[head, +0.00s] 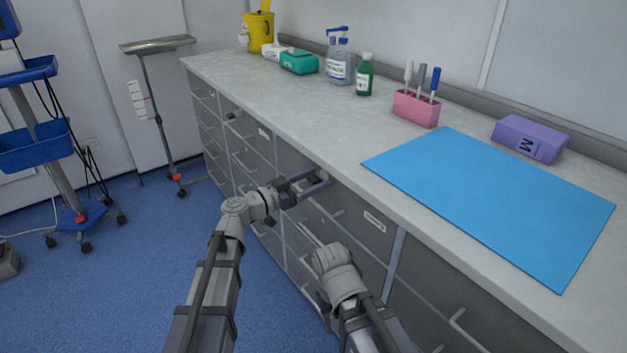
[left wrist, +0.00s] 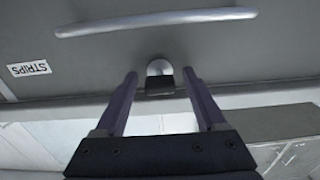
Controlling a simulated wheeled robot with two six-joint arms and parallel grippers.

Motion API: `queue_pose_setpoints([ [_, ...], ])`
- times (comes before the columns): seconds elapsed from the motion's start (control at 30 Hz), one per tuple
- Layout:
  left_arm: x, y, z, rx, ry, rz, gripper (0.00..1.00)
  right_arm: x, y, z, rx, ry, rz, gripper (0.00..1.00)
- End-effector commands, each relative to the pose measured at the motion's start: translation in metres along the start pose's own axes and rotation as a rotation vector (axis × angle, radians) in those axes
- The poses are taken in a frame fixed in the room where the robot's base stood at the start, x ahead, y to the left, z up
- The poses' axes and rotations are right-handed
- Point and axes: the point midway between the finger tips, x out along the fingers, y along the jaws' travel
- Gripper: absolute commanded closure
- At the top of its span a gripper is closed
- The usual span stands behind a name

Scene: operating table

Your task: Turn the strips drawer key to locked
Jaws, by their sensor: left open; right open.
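The STRIPS label (left wrist: 29,68) is on the grey drawer front (left wrist: 240,55), upside down in the left wrist view. The drawer's lock (left wrist: 159,68) is a round silver piece with a dark key (left wrist: 160,86) sticking out, near the drawer's top edge. My left gripper (left wrist: 158,78) is open, its two purple fingers one on each side of the key, with gaps visible. In the head view the left gripper (head: 311,186) is at the drawer below the counter edge. I cannot tell the key's turn exactly. My right gripper (head: 327,258) is lower, its fingers mostly hidden by the wrist.
The drawer's bar handle (left wrist: 155,22) lies below the lock. The counter (head: 300,110) overhangs the drawers and holds a blue mat (head: 490,200), a pink pen holder (head: 415,108), a purple box (head: 530,138) and bottles (head: 340,68).

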Motion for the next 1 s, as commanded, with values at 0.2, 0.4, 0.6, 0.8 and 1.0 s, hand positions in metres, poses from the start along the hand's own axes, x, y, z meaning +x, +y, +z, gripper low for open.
queue_pose_setpoints([
  [0.2,-0.0002,0.0001,0.0,0.0,0.0,0.0,0.45,0.0,0.0,0.0,0.0,0.0,0.0,0.5],
  [0.4,-0.0003,0.0001,0.0,0.0,0.0,0.0,0.68,0.0,0.0,0.0,0.0,0.0,0.0,0.5],
  [0.6,-0.0003,0.0001,0.0,0.0,0.0,0.0,0.91,0.0,0.0,0.0,0.0,0.0,0.0,0.5],
  [0.8,-0.0003,0.0001,0.0,0.0,0.0,0.0,1.0,0.0,0.0,0.0,0.0,0.0,0.0,0.5],
  [1.0,-0.0003,0.0001,0.0,-0.015,0.0,0.0,1.0,0.0,0.0,0.0,0.0,0.0,0.0,0.5],
])
